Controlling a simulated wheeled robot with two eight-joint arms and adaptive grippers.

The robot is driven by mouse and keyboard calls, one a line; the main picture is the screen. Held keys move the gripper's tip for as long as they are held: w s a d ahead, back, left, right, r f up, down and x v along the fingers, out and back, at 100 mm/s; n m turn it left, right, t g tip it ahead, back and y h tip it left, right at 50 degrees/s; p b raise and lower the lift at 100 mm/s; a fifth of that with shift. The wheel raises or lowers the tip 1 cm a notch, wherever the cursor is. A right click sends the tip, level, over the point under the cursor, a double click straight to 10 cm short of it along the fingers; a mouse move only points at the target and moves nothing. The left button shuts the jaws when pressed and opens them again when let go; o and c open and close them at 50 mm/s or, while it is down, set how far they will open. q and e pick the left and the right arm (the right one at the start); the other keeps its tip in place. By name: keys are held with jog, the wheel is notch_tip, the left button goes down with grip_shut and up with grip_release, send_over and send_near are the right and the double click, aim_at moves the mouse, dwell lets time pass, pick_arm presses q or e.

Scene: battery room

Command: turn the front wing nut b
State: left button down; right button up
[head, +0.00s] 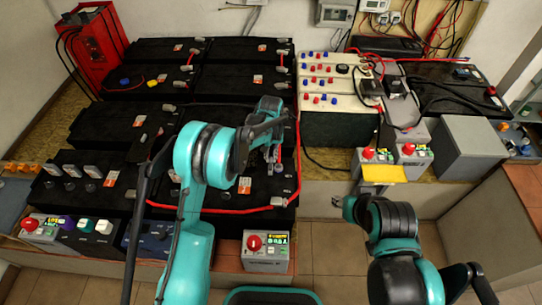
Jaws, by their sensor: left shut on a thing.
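My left gripper (272,157) reaches down over the right end of the large front black battery (255,188). Its fingertips are shut at the terminal there, on what looks like front wing nut b, small and mostly hidden by the jaws. I cannot make out the nut's angle. My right gripper (338,202) shows only as a small dark piece at the end of the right arm, over the floor below the yellow tag. I cannot tell whether its fingers are open or shut.
Red cables run around the front battery's edge. A grey box with a red button (266,252) stands in front. More black batteries (240,85) stand behind. A white terminal block (328,85), a yellow tag (384,174) and a grey box (475,148) are at right.

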pick_arm(q)
jog(key=n, duration=0.2)
jog(key=a+n, duration=0.1)
jog(key=n, duration=0.1)
jog(key=shift+s+n, duration=0.1)
jog(key=shift+n, duration=0.3)
jog(key=n, duration=0.4)
jog(key=shift+s+a, duration=0.2)
jog(key=shift+a, duration=0.05)
jog(key=n, duration=0.5)
jog(key=shift+s+a, duration=0.25)
jog(key=shift+s, duration=0.1)
jog(key=shift+s+n, duration=0.2)
jog(key=shift+n, duration=0.8)
jog(key=shift+s+n, duration=0.15)
jog(key=shift+n, duration=0.85)
jog(key=c, duration=1.6)
grip_release()
